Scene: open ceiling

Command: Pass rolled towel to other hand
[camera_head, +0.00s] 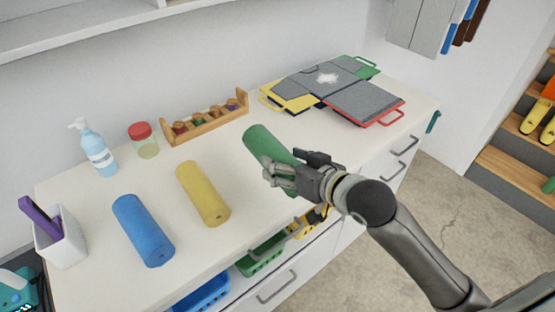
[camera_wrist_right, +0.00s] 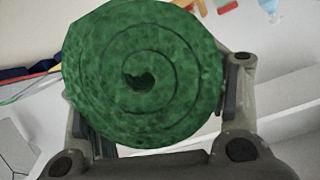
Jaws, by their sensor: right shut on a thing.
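A green rolled towel (camera_head: 264,144) is held in my right gripper (camera_head: 285,176) above the front right part of the white counter. In the right wrist view the end of the green roll (camera_wrist_right: 140,75) fills the space between the two fingers, which are shut on its sides. A yellow rolled towel (camera_head: 203,194) and a blue rolled towel (camera_head: 143,230) lie on the counter to the left of the gripper. My left gripper does not show in either view.
The white counter (camera_head: 100,190) also bears a blue pump bottle (camera_head: 94,148), a red-lidded jar (camera_head: 143,140), a wooden rack (camera_head: 206,121), a white cup (camera_head: 61,243) and grey folders (camera_head: 366,103). Open drawers with coloured bins (camera_head: 263,255) lie below the front edge.

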